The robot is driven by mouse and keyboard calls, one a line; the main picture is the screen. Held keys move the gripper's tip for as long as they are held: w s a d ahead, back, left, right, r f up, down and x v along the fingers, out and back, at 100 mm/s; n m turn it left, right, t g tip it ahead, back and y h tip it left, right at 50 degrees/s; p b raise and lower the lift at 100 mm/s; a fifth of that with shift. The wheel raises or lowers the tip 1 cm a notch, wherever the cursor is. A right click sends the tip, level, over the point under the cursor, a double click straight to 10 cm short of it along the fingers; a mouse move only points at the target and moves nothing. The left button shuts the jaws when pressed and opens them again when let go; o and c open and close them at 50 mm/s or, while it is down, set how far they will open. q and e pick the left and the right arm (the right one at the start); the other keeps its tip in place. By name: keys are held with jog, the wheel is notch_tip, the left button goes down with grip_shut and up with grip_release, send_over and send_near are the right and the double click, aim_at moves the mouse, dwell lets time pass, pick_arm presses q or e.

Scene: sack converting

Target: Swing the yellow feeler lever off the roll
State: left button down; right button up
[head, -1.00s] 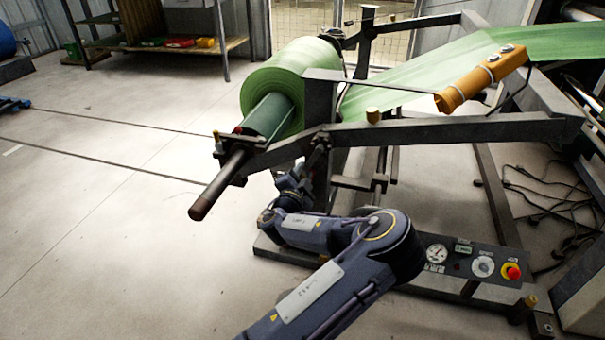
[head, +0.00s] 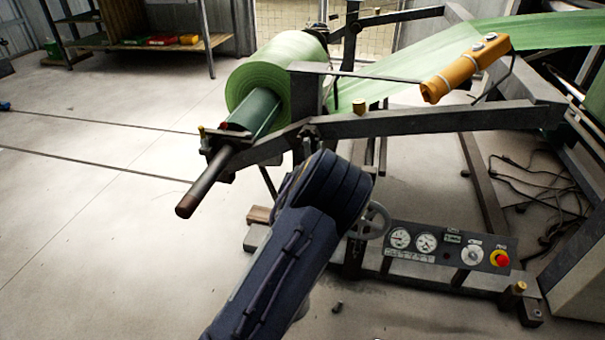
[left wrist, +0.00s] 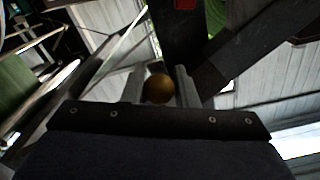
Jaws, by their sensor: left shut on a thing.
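The green roll (head: 275,72) sits on its shaft in the dark frame. A yellow bar-shaped piece (head: 465,68) with round caps on top stands right of it, by a thin dark rod; I cannot tell whether it is the feeler lever. In the left wrist view, my left gripper (left wrist: 159,86) is shut on a round ochre knob (left wrist: 158,89), with a pale finger on each side. In the head view my arm covers the area below the roll, and the gripper is hidden behind it. My right gripper is not in view.
A dark frame beam (head: 440,119) with a brass knob (head: 359,106) runs right of the roll. The shaft end (head: 203,183) juts toward me. A panel (head: 445,246) with gauges and a red button is low right. Cables (head: 530,190) lie on the floor.

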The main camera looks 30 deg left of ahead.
pick_arm(q)
jog(key=shift+w+d+f, duration=0.1)
jog(key=shift+d, duration=0.55)
jog(key=c, duration=1.2)
grip_release()
jog(key=shift+d, duration=0.1)
jog(key=shift+a+n, duration=0.2)
jog(key=shift+n, duration=0.1)
jog(key=shift+s+d, duration=0.1)
jog(key=shift+s, duration=0.35)
jog(key=p+v, duration=0.1)
jog(key=v, duration=0.6)
jog(key=shift+w, duration=0.1)
